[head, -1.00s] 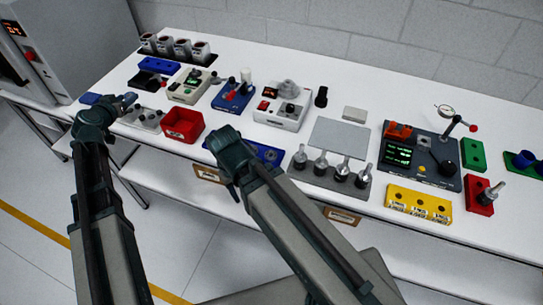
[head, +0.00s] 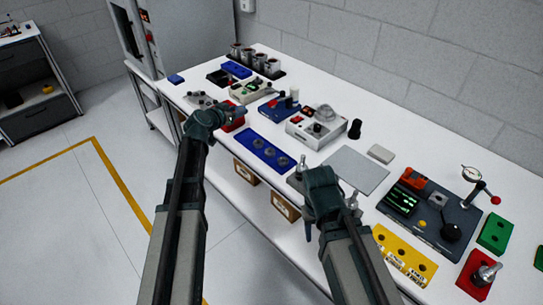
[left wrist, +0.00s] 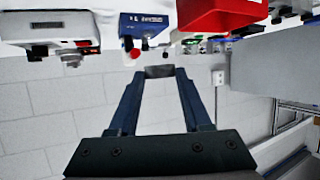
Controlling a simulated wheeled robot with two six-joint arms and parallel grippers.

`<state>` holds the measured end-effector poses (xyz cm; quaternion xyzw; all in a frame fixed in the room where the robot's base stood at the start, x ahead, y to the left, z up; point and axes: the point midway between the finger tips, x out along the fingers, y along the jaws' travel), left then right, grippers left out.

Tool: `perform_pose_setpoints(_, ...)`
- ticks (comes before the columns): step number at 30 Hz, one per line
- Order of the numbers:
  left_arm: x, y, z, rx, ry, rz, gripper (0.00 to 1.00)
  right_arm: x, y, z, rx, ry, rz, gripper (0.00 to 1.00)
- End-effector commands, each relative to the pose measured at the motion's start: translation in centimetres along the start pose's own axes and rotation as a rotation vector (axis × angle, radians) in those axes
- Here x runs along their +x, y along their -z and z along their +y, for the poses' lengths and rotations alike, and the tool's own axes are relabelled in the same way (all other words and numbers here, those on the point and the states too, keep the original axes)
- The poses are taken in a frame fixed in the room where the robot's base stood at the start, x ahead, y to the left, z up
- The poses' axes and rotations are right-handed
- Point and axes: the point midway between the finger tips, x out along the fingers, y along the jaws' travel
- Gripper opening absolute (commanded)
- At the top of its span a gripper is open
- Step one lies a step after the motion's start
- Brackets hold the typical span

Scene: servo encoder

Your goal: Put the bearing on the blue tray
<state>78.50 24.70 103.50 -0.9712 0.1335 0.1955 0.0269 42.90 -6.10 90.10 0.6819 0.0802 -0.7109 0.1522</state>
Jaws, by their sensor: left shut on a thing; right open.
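The blue tray (head: 247,139) lies near the table's front edge, with several grey round parts in a row on it. My left gripper (head: 240,107) is up and left of it in the head view, by the red bin. In the left wrist view my left gripper (left wrist: 160,73) is shut on a small grey piece (left wrist: 160,71), which I take for the bearing; its shape is mostly hidden. My right gripper (head: 322,200) is open and over the front edge, right of the tray; its fingertips are mostly hidden.
The red bin (head: 240,125) is partly behind my left gripper and also shows in the left wrist view (left wrist: 215,15). A white device (head: 316,128) stands behind the blue tray. A grey plate (head: 356,168) and yellow block (head: 405,255) lie to the right.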

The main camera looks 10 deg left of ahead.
Motion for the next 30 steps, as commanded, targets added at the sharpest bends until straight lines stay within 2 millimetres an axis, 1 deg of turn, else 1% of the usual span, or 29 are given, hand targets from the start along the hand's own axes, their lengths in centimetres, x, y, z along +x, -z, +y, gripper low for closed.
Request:
perform_pose_setpoints(1, -0.2, -2.1, -1.8, -0.004, 0.009, -0.002, 0.0, 1.8, 0.1, -0.2, 0.0, 0.0, 0.0, 0.5)
perform_pose_setpoints(3, -0.9, -4.2, -4.0, -0.007, 0.01, -0.006, 0.0, 3.4, 0.2, -0.3, 0.0, 0.0, 0.0, 0.5)
perform_pose_setpoints(6, -2.1, -6.8, -7.0, -0.006, 0.011, -0.006, 0.0, 5.3, 0.3, -0.5, 0.0, 0.0, 0.0, 0.5)
perform_pose_setpoints(10, -3.8, -9.2, -9.8, -0.005, 0.008, -0.001, 0.0, 7.0, 0.4, -0.7, 0.0, 0.0, 0.0, 0.5)
perform_pose_setpoints(12, -4.4, -9.9, -10.7, -0.002, 0.006, 0.001, 0.0, 7.4, 0.4, -0.7, 0.0, 0.0, 0.0, 0.5)
perform_pose_setpoints(14, -4.8, -10.2, -11.2, -0.002, 0.005, 0.004, 0.0, 7.6, 0.5, -0.7, 0.0, 0.0, 0.0, 0.5)
perform_pose_setpoints(18, -5.0, -10.2, -11.4, 0.001, 0.002, 0.005, 0.0, 7.6, 0.4, -0.7, 0.0, 0.0, 0.0, 0.5)
perform_pose_setpoints(20, -4.8, -10.2, -11.1, 0.002, 0.001, 0.005, 0.0, 7.6, 0.4, -0.7, 0.0, 0.0, 0.0, 0.5)
perform_pose_setpoints(22, -4.3, -10.0, -10.3, 0.001, 0.0, 0.005, 0.0, 7.7, 0.5, -0.7, 0.0, 0.0, 0.0, 0.5)
perform_pose_setpoints(30, -0.2, -9.1, -4.9, 0.003, -0.002, 0.005, 0.0, 8.4, 0.5, -0.8, 0.0, 0.0, 0.0, 0.5)
